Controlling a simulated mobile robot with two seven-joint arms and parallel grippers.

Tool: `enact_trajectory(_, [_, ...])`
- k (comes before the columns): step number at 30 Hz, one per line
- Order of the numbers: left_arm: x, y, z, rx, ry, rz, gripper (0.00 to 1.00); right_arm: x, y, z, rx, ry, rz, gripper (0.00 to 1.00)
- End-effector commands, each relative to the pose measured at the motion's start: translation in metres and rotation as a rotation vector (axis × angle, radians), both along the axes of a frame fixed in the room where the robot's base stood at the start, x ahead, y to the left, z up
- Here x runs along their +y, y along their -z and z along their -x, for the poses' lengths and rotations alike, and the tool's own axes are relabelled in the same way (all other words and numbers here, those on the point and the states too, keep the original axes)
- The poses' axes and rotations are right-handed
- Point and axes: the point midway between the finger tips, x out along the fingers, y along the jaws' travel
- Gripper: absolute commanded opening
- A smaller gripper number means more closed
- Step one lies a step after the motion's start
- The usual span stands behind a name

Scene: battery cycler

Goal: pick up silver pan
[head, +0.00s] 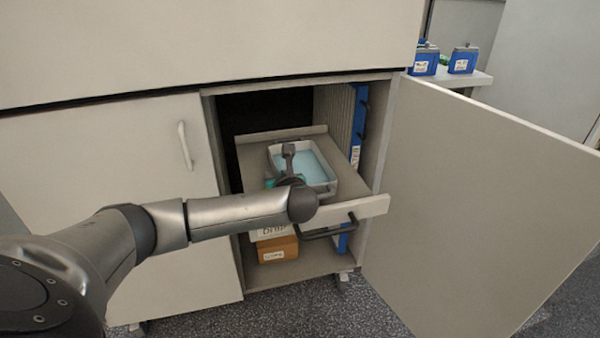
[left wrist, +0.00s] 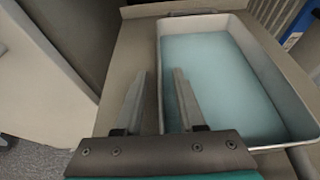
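The silver pan (head: 326,187) is a rectangular metal tray with a pale blue inside. It rests on a pulled-out shelf drawer in the open cabinet. In the left wrist view the pan (left wrist: 243,42) fills the right half. My left gripper (head: 288,152) is above the pan's left side in the head view and partly hides it. In the left wrist view my left gripper (left wrist: 162,75) is open, with one finger on each side of the pan's left rim. I cannot tell whether either finger touches it. My right gripper is not in view.
The pull-out drawer (head: 350,208) has a front board with a dark handle. The open cabinet door (head: 470,200) stands on the right, and a closed door (head: 100,150) is on the left. Blue binders (head: 357,115) stand inside right; a cardboard box (head: 277,249) is below.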

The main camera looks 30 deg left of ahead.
Motion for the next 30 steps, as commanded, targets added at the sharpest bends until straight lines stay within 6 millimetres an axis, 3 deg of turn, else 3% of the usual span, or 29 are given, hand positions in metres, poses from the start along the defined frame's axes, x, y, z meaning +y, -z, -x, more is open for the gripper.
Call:
enact_trajectory(2, [0.0002, -0.0004, 0.0001, 0.0, 0.0, 0.0, 0.39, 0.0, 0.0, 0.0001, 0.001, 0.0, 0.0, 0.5])
enact_trajectory(12, [0.0, -0.0003, 0.0002, 0.0, -0.001, 0.0, 0.01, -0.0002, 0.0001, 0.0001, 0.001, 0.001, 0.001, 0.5])
enact_trajectory(30, [0.0, 0.0002, 0.0004, 0.0, -0.001, 0.0, 0.0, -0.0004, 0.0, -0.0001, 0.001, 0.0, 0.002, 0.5])
